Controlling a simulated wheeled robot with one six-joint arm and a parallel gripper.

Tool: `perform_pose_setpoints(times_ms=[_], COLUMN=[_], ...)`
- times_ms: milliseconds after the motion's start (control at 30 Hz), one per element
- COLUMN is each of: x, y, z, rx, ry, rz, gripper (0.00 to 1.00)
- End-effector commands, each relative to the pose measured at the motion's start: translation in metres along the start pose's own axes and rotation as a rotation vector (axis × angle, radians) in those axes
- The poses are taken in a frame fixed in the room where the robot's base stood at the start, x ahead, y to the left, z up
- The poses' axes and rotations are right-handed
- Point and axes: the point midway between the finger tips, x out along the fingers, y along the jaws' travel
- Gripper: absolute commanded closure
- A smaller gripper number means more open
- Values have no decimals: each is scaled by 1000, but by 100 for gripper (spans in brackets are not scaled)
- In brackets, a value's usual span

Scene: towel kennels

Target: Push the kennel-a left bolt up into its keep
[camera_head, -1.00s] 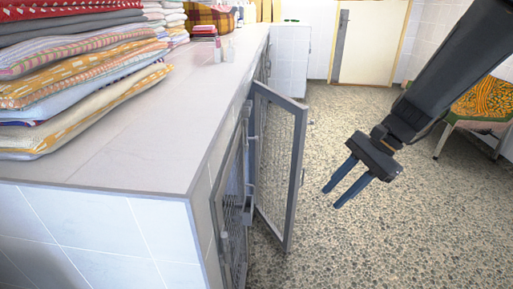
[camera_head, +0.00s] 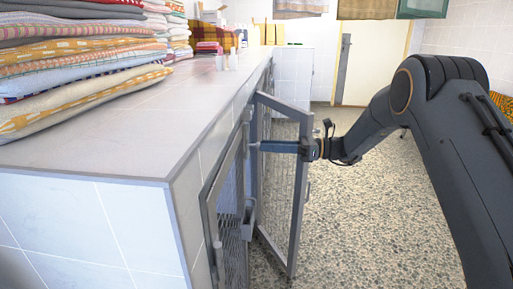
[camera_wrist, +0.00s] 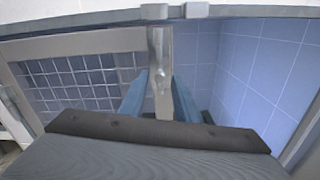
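The kennel's left mesh door (camera_head: 229,185) is shut in the front of the tiled block; the door to its right (camera_head: 287,175) stands swung open. My gripper (camera_head: 262,146) reaches level from the right, fingertips at the upper edge by the post between the doors. In the wrist view, my blue fingers (camera_wrist: 160,98) straddle a grey upright metal bar (camera_wrist: 160,55) with a small round knob on it. Grey brackets (camera_wrist: 178,11) sit above it on the top rail. I cannot tell which part is the bolt, or whether the fingers touch the bar.
Folded towels (camera_head: 85,65) are stacked on the tiled top (camera_head: 130,125). The open door's frame stands just beneath and beyond my gripper. Another latch bracket (camera_head: 249,215) is lower on the front.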

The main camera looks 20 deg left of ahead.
Motion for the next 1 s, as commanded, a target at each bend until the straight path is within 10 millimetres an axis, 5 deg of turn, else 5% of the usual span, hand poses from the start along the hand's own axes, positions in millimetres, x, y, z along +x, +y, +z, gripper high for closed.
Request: perform_pose_setpoints(times_ms=[300, 667, 833, 1000], x=[41, 47, 47, 47], y=[0, 0, 0, 0], z=[-1, -1, -1, -1], rx=[-1, -1, -1, -1], ry=[2, 2, 2, 2], rz=[-1, -1, -1, -2], gripper=[71, 71, 98, 100])
